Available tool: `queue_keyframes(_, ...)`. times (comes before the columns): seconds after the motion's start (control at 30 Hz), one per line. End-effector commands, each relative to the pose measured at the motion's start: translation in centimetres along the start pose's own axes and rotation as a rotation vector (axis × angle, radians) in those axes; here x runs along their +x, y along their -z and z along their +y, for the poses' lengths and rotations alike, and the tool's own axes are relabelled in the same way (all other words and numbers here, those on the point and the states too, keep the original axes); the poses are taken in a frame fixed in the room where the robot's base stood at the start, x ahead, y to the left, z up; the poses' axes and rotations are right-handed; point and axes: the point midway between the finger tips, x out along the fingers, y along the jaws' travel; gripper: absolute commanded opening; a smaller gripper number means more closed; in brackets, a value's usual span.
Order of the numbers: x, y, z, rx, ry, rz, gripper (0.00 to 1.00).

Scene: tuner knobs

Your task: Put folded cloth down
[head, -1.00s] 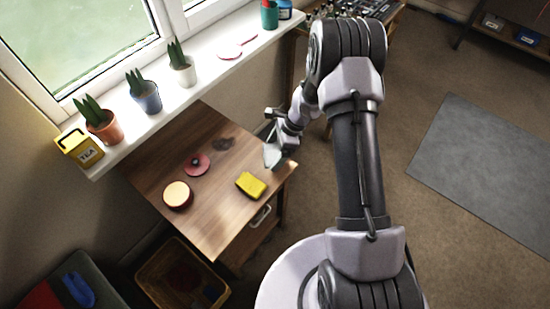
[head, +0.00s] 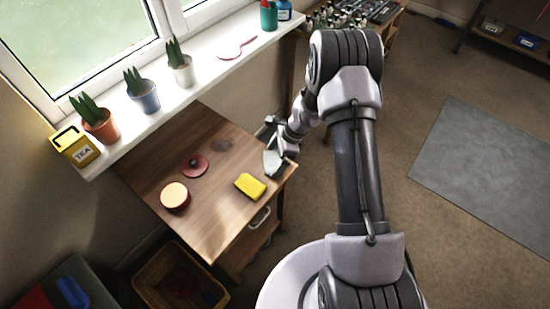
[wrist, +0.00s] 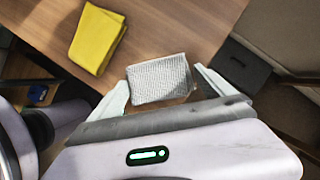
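A light grey, textured folded cloth (wrist: 158,80) lies between the two fingers of my gripper (wrist: 161,78) in the wrist view. Both fingers appear to press on its sides. In the head view my gripper (head: 277,160) is low at the right edge of the wooden table (head: 222,225). The grey cloth is small there and partly hidden by the gripper. Whether it touches the tabletop is hard to tell.
A yellow folded cloth (head: 250,186) lies close by on the table. A round tan-topped container (head: 175,196) and a red disc (head: 194,166) stand farther left. The sill (head: 210,75) holds potted plants and a yellow tea tin (head: 75,147).

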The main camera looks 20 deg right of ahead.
Motion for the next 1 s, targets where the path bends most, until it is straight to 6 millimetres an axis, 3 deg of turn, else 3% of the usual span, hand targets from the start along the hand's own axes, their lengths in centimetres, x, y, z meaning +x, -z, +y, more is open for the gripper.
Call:
queue_keyframes(0.03,1.1,0.6,0.8,-0.004,-0.017,0.008,1.00)
queue_keyframes(0.2,1.1,0.6,0.9,-0.005,-0.019,0.009,1.00)
queue_keyframes(0.33,0.0,0.2,0.9,-0.007,-0.019,0.009,1.00)
queue_keyframes(0.7,-10.4,-0.2,0.4,-0.002,-0.010,0.006,1.00)
queue_keyframes(0.87,-12.5,-0.3,0.4,-0.007,-0.009,0.006,1.00)
queue_keyframes(0.97,-15.6,-2.1,0.2,-0.084,0.013,0.017,1.00)
queue_keyframes(1.0,-17.9,-3.6,0.4,-0.152,0.032,0.029,1.00)
